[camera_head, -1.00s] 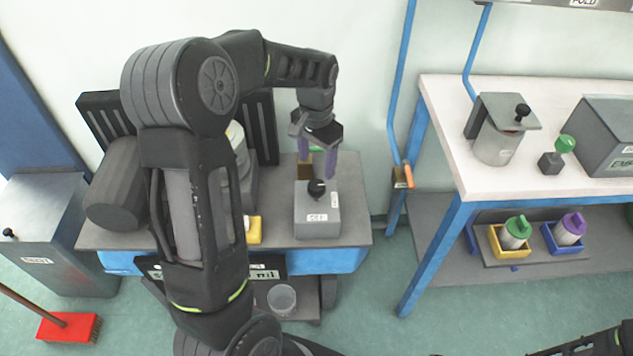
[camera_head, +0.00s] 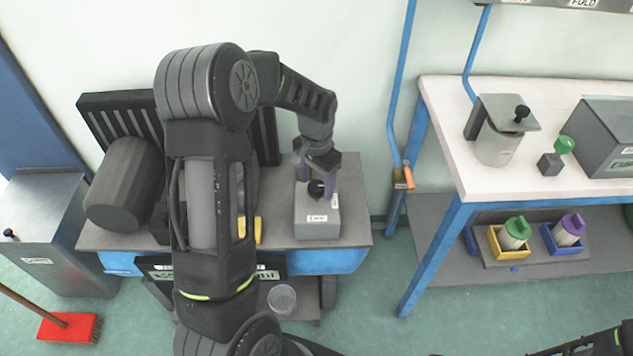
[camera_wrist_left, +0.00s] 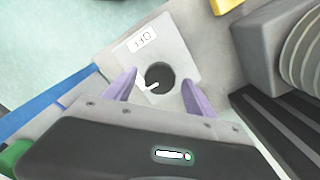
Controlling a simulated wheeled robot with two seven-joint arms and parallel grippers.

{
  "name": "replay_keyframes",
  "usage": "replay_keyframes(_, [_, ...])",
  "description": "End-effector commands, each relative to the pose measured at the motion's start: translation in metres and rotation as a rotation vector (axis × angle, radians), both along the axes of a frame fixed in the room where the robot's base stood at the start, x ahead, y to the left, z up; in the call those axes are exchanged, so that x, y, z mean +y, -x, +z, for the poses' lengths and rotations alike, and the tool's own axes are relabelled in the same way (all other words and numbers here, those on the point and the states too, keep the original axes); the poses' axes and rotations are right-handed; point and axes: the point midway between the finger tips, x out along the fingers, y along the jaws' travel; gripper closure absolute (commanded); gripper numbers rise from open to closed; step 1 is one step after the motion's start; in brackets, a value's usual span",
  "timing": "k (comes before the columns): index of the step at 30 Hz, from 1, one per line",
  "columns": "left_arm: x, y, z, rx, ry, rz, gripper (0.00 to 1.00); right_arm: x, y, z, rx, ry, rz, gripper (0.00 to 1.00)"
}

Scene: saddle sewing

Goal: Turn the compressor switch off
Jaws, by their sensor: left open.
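The compressor switch is a grey box (camera_head: 318,222) on the right part of the compressor bench, with a round black knob (camera_head: 316,188) on top and a small white label on its front. In the left wrist view the knob (camera_wrist_left: 160,77) has a white pointer mark, and the label (camera_wrist_left: 142,41) reads OFF. My left gripper (camera_head: 317,185) is over the box, pointing down. Its purple fingers (camera_wrist_left: 155,88) are open, one on each side of the knob, with a gap visible on both sides. My right gripper is out of view; only a dark arm part shows at bottom right.
The compressor bench (camera_head: 355,225) carries a dark cylinder (camera_head: 125,185) and a yellow item (camera_head: 257,230). A white worktable (camera_head: 450,130) with blue legs stands to the right. A clear cup (camera_head: 282,299) sits below. A red brush (camera_head: 68,328) is on the floor.

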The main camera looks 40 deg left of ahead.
Motion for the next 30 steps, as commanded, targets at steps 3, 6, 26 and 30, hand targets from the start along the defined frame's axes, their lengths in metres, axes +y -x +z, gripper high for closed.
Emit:
replay_keyframes(3, [0.0003,0.0004,-0.0041,0.001,0.000,0.001,0.36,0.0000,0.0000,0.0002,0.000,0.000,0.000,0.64])
replay_keyframes(6, [0.0002,0.0003,-0.0042,0.000,0.000,0.001,0.36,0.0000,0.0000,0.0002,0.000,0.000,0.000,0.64])
replay_keyframes(26, [0.0002,0.0002,-0.0038,0.000,0.000,0.000,0.81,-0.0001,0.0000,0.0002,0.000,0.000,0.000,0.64])
replay_keyframes(30, [0.0002,0.0002,-0.0038,0.000,0.000,0.000,0.92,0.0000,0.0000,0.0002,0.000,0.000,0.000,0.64])
